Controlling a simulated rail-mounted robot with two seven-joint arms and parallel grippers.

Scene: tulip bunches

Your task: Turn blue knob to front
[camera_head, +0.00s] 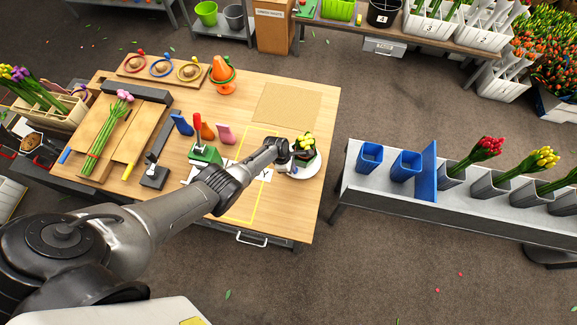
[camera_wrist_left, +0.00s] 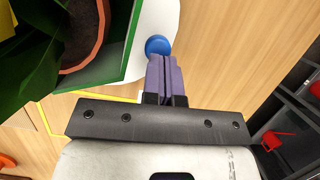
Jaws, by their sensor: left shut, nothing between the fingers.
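The blue knob (camera_wrist_left: 158,45) shows in the left wrist view at the edge of a white round plate (camera_wrist_left: 158,18). The plate is also in the head view (camera_head: 313,168), on the right side of the wooden table. A potted plant with yellow flowers (camera_head: 305,142) stands on it; its green square holder and brown pot (camera_wrist_left: 85,40) show close up in the wrist view. My left gripper (camera_wrist_left: 158,58) is shut and empty, its purple fingertips right by the knob; I cannot tell whether they touch. In the head view the gripper hides the knob. My right gripper is not in view.
Right of a gap stands a grey bench (camera_head: 400,195) with blue and grey vases. The table's back right mat (camera_head: 285,105) is clear.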

